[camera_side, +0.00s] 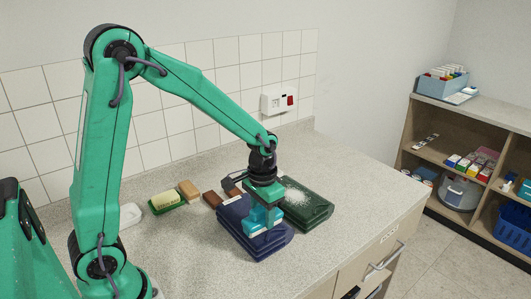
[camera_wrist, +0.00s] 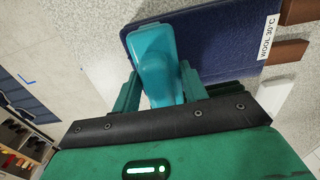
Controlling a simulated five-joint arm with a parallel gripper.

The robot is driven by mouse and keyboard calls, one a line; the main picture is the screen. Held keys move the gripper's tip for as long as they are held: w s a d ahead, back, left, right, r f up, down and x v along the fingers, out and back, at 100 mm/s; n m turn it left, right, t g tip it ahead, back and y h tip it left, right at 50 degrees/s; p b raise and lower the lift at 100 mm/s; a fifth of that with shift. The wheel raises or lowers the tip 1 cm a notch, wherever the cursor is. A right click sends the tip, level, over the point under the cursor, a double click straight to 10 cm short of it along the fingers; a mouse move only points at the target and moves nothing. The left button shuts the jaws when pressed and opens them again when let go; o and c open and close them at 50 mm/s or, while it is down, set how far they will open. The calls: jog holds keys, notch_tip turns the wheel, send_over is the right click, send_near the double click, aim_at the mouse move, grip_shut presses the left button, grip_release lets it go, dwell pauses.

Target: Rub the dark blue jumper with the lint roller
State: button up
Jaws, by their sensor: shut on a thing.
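The dark blue jumper (camera_side: 233,211) lies folded on the worktop under my gripper. It also shows in the wrist view (camera_wrist: 220,45), with a white label reading "WOOL 30°C". My gripper (camera_side: 263,204) is shut on a teal tool that looks like the lint roller (camera_side: 257,220). In the wrist view the lint roller (camera_wrist: 155,45) sits between my two green fingers and reaches over the jumper's edge. It is over or on the jumper's right part; I cannot tell whether it touches. No white specks show on the visible part of the blue jumper.
Brown blocks (camera_side: 212,200), a tan block (camera_side: 189,190) and a yellow-green item (camera_side: 167,202) lie behind to the left. The worktop (camera_side: 350,175) is clear at the right.

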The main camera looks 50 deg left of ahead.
jog(key=shift+s+a, duration=0.1)
jog(key=shift+s, duration=0.35)
jog(key=shift+a, duration=5.6)
jog(key=shift+d, duration=5.8)
jog(key=shift+a+r, duration=0.15)
jog(key=shift+r, duration=4)
